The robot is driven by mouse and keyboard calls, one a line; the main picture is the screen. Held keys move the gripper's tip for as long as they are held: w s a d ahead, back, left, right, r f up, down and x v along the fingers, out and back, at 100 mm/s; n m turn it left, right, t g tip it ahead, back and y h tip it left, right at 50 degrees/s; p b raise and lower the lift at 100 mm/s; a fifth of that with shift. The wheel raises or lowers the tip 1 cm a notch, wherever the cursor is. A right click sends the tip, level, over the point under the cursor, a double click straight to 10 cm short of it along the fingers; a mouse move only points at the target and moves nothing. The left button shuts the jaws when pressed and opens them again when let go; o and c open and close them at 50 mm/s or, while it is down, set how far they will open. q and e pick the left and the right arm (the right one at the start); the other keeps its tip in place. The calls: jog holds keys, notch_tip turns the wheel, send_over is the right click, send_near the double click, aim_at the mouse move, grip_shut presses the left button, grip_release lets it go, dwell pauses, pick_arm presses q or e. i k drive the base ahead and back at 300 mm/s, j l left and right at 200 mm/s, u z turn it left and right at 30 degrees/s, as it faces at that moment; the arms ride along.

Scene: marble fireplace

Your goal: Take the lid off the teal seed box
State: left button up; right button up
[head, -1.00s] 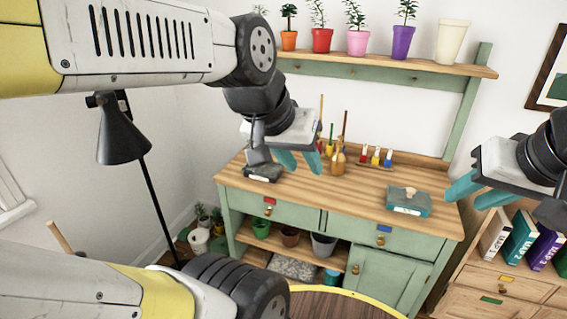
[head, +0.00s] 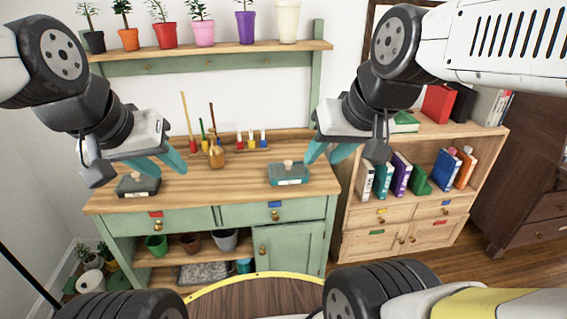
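The teal seed box (head: 289,181) sits on the wooden top of the green bench. Its lid is on, with a pale wooden knob (head: 288,163) in the middle. My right gripper (head: 320,160) is above and just right of the box, with its teal fingers apart and nothing between them. My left gripper (head: 168,171) is over the left part of the bench, fingers apart and empty. A dark grey box (head: 138,188) with a pale knob lies below and left of it, partly overlapped by the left gripper.
A wooden bottle (head: 216,157), upright sticks and a rack of small coloured bottles (head: 251,142) stand at the bench's back. A shelf of potted plants (head: 210,58) hangs above. A bookcase (head: 470,200) stands right. The bench top (head: 225,187) between the boxes is clear.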

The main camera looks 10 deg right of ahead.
aim_at(288, 169)
jog(key=i+l+u, duration=0.55)
jog(key=l, duration=0.35)
